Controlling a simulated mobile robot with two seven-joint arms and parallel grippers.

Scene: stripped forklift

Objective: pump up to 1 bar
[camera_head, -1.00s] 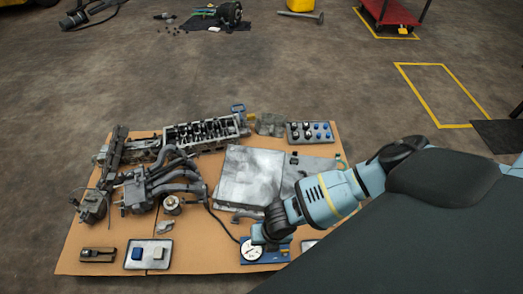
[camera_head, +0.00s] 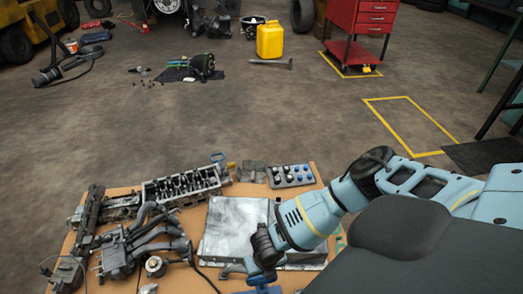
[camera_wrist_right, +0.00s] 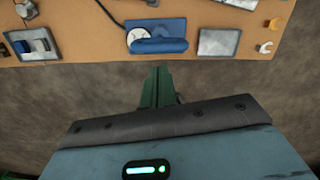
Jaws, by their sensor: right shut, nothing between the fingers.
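A blue foot-style pump with a long bar (camera_wrist_right: 158,46) and a round white gauge (camera_wrist_right: 137,35) lies near the front edge of the board in the right wrist view. The gauge needle is too small to read. A black hose runs from the gauge. In the head view only a blue part of the pump (camera_head: 264,289) shows at the bottom edge. My right gripper (camera_wrist_right: 158,70) has green fingers shut and empty, just short of the pump in the wrist view, apart from it in the picture. My left gripper is not in view.
The board (camera_head: 180,280) carries a grey metal box (camera_head: 232,222), a manifold (camera_head: 145,240), a cylinder head (camera_head: 185,187) and a knob tray (camera_head: 291,175). A yellow canister (camera_head: 270,40) and a red cart (camera_head: 357,20) stand behind.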

